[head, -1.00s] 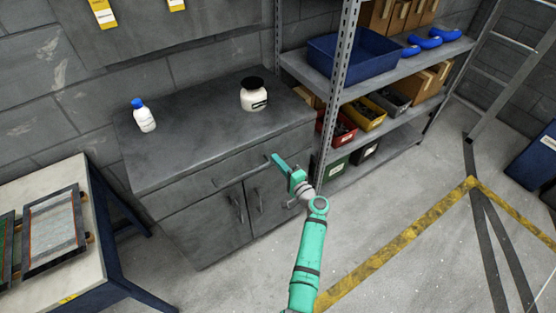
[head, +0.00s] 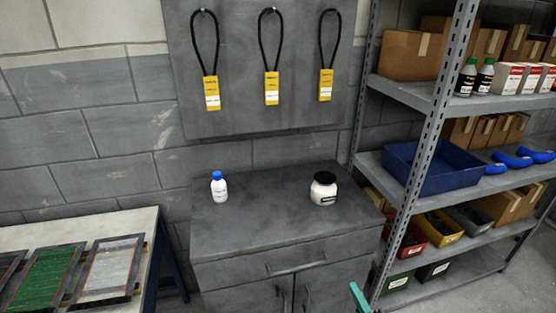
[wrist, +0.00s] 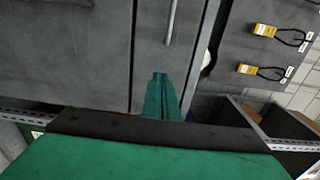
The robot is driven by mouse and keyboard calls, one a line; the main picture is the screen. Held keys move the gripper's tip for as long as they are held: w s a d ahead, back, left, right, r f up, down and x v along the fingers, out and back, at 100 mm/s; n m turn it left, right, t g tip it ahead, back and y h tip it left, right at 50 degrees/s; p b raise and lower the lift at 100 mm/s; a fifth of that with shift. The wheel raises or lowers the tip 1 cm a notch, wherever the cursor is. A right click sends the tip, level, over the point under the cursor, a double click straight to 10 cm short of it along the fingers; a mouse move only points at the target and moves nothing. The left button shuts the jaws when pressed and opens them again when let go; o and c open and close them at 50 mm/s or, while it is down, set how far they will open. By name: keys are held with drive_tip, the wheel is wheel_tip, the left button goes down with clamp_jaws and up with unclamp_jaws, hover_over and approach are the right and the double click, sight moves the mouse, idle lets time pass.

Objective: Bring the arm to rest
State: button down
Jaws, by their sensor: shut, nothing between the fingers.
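My gripper (head: 358,297) shows only as a green tip at the bottom edge of the head view, in front of the grey cabinet (head: 275,238). In the wrist view my gripper (wrist: 160,97) has its green fingers together, with nothing between them. The cabinet front (wrist: 70,50) is close beyond the fingers, with a drawer handle (wrist: 171,22) near them. The rest of my arm is out of the head view.
A white bottle with a blue cap (head: 219,187) and a white jar with a black lid (head: 324,189) stand on the cabinet. A metal shelf (head: 405,170) with bins stands at right. A table with framed panels (head: 150,225) stands at left. Yellow tags (head: 271,85) hang on the wall board.

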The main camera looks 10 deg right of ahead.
drive_tip(key=s+a+f+n+g+h, duration=0.25)
drive_tip(key=s+a+f+g, duration=0.25)
drive_tip(key=s+a+f, duration=0.9)
drive_tip(key=s+a+n, duration=0.3)
drive_tip(key=s+a, duration=0.3)
drive_tip(key=s+a+r+n+h, duration=0.1)
drive_tip(key=s+a+r+n, duration=0.5)
drive_tip(key=s, duration=0.5)
drive_tip(key=s+a+r+n+t+y, duration=0.1)
drive_tip(key=s+a+r+n, duration=0.1)
drive_tip(key=r, duration=0.6)
drive_tip(key=s+a+r+n+t, duration=0.1)
drive_tip(key=s+a+r+n, duration=0.2)
drive_tip(key=s+a+r, duration=0.2)
wheel_tip(320, 180, up, 4)
drive_tip(key=shift+s+a+f+y, duration=0.15)
drive_tip(key=shift+s+y, duration=0.2)
drive_tip(key=shift+s, duration=0.4)
